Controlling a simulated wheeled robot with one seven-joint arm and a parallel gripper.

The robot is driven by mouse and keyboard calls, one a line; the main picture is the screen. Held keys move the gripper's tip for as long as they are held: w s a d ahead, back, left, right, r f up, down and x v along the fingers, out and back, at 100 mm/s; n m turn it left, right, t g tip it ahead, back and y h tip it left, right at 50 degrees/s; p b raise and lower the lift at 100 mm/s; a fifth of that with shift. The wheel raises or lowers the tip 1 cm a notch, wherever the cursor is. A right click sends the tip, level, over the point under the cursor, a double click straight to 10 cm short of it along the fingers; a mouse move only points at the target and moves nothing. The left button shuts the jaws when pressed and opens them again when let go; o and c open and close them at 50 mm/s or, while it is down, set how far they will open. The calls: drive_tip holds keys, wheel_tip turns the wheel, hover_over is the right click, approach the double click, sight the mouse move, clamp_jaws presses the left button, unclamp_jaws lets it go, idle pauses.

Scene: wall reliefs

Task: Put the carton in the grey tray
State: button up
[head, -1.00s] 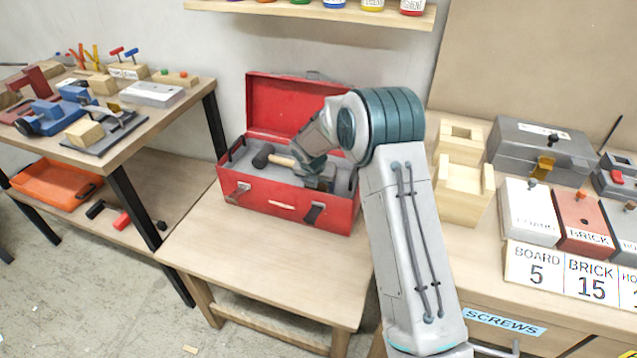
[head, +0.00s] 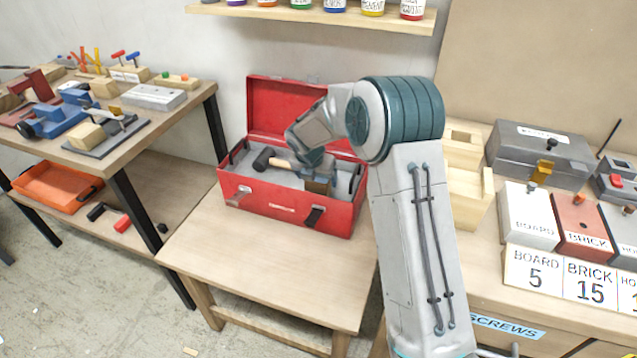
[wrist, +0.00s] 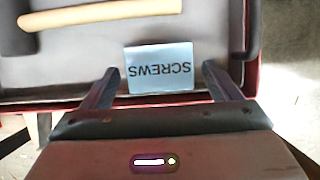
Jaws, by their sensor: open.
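The carton (wrist: 160,68), with a pale label reading SCREWS, lies between my fingertips in the wrist view; the label reads upside down there. In the head view its brown side (head: 318,186) shows under my gripper (head: 312,168), partly hidden. It is inside the open red toolbox (head: 290,215), at the right of the grey tray (head: 243,184) that fills it. My gripper (wrist: 158,88) is open, with one finger on each side of the carton. I cannot tell whether the fingers touch it.
A hammer (head: 272,160) with a wooden handle lies in the tray beside the carton. The red lid (head: 285,105) stands open behind. A wooden block holder (head: 465,185) and grey metal box (head: 540,155) stand right of my arm.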

drive_tip(key=d+v, duration=0.1)
drive_tip(key=v, duration=0.5)
drive_tip(key=s+d+r+m+g, duration=0.1)
drive_tip(key=s+d+r+m, duration=0.35)
drive_tip(key=s+m, duration=0.35)
drive_tip(key=s+d+r+m, duration=0.4)
drive_tip(key=s+r+m, duration=0.1)
drive_tip(key=s+m, duration=0.25)
drive_tip(key=s+d+m+g+y, duration=0.1)
drive_tip(key=s+d+m+y, duration=0.1)
drive_tip(key=s+m, duration=1.4)
drive_tip(key=s+d, duration=0.1)
drive_tip(key=s, duration=0.2)
drive_tip(key=shift+s+r, duration=0.2)
drive_tip(key=shift+r, duration=0.05)
